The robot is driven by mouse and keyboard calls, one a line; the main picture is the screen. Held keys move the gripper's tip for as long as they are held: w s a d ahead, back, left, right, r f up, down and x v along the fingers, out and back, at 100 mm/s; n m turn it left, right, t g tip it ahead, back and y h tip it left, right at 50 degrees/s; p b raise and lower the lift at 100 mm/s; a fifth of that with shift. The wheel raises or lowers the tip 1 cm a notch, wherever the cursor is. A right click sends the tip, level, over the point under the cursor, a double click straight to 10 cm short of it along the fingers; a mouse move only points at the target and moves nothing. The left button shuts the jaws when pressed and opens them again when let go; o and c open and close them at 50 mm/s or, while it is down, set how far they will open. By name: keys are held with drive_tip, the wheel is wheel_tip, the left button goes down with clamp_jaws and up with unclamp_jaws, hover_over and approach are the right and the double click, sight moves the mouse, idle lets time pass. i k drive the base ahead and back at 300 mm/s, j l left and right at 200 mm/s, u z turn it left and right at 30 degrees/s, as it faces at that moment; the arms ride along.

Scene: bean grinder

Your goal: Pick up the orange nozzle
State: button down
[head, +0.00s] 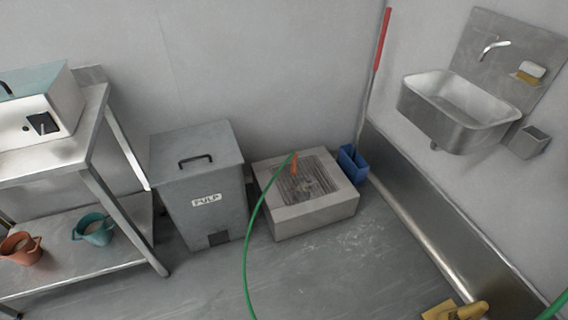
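The orange nozzle (294,163) is a small piece at the upper end of a green hose (247,235). It shows over the grate of a low concrete basin (310,217) on the floor, near the back wall. Whether it rests on the grate or stands a little above it, I cannot tell. The hose runs from it down and out of the bottom of the picture. My gripper is not in view.
A grey pulp bin (205,190) stands left of the basin, beside a steel shelf (110,270) with two cups. A blue container (352,168) and a red-handled pole (381,40) are at right. A yellow object (455,311) lies at the lower right. The middle floor is mostly clear.

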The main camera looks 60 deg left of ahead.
sight(293, 169)
drive_tip(key=u, duration=2.2)
drive_tip(key=i+l+u, duration=0.15)
drive_tip(key=i+u, duration=0.2)
drive_tip(key=i, duration=0.25)
drive_tip(key=i+l+u, duration=0.35)
drive_tip(key=i, duration=0.2)
drive_tip(key=i+l+u, duration=0.4)
drive_tip(key=i+l, duration=0.05)
drive_tip(key=i, duration=0.1)
